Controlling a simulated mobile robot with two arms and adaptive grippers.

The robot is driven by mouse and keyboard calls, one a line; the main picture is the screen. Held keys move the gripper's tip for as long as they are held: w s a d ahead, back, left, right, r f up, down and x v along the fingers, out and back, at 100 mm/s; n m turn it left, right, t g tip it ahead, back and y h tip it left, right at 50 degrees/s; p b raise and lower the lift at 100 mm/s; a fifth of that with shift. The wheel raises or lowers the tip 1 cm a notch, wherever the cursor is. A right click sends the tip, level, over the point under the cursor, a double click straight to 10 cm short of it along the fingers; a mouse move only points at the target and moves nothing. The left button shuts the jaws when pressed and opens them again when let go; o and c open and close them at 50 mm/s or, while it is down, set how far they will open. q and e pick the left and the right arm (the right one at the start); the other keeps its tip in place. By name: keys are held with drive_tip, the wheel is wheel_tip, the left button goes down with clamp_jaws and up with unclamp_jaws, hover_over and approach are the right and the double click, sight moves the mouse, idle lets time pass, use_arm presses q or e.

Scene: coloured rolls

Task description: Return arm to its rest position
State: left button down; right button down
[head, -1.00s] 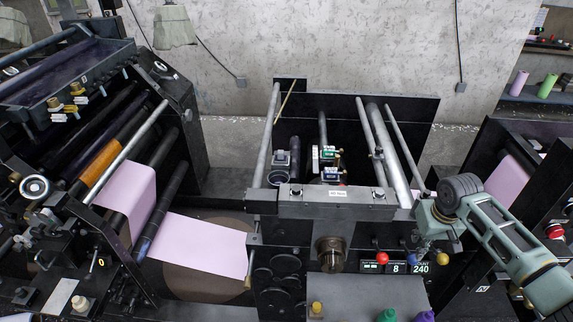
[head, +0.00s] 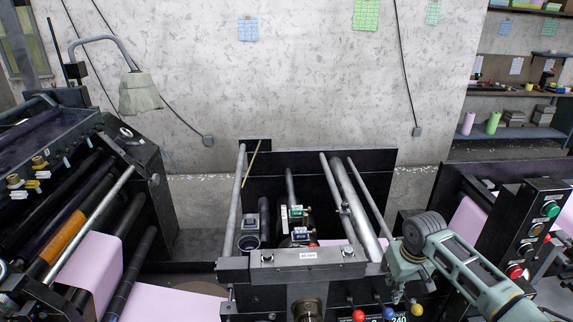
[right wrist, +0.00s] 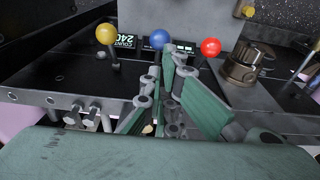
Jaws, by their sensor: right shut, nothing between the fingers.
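My right arm comes in from the right in the head view, with its gripper (head: 397,285) hanging over the front of the middle machine. In the right wrist view the gripper (right wrist: 168,65) is shut and empty, its fingers together. Its tips appear close to the blue knob (right wrist: 160,39), but I cannot tell whether they touch it. A yellow knob (right wrist: 106,34) and a red knob (right wrist: 210,47) stand on either side. My left gripper is not in view.
The middle machine (head: 330,170) has metal bars and rollers. Pink web (head: 170,303) runs from the left machine. A control box (head: 533,235) with buttons stands right of my arm. Shelves with coloured rolls (head: 493,122) are at the back right.

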drive_tip(key=s+a+f+n+y, duration=0.15)
drive_tip(key=s+a+f, duration=0.25)
drive_tip(key=s+a, duration=0.4)
drive_tip(key=s+a+f+n+y, duration=0.15)
drive_tip(key=s+a+f, duration=0.35)
drive_tip(key=s, duration=0.5)
drive_tip(key=s+d+r+m+t+h, duration=0.15)
drive_tip(key=s+d+r, duration=0.3)
drive_tip(key=s, duration=0.45)
drive_tip(key=s+d+r+m+t+h, duration=0.1)
drive_tip(key=s+d+r+m+h, duration=0.15)
drive_tip(key=s+d, duration=0.55)
drive_tip(key=s+a+f+n+g+b, duration=0.2)
drive_tip(key=f+b, duration=0.6)
drive_tip(key=f, duration=2.7)
drive_tip(key=s+d+f+g+b, duration=0.1)
drive_tip(key=s+f+b, duration=0.5)
drive_tip(key=s+f, duration=1.2)
wheel_tip(320, 180, down, 4)
drive_tip(key=shift+d+f+m+y, duration=0.1)
drive_tip(key=shift+d+m+y, duration=0.2)
drive_tip(key=shift+d, duration=0.25)
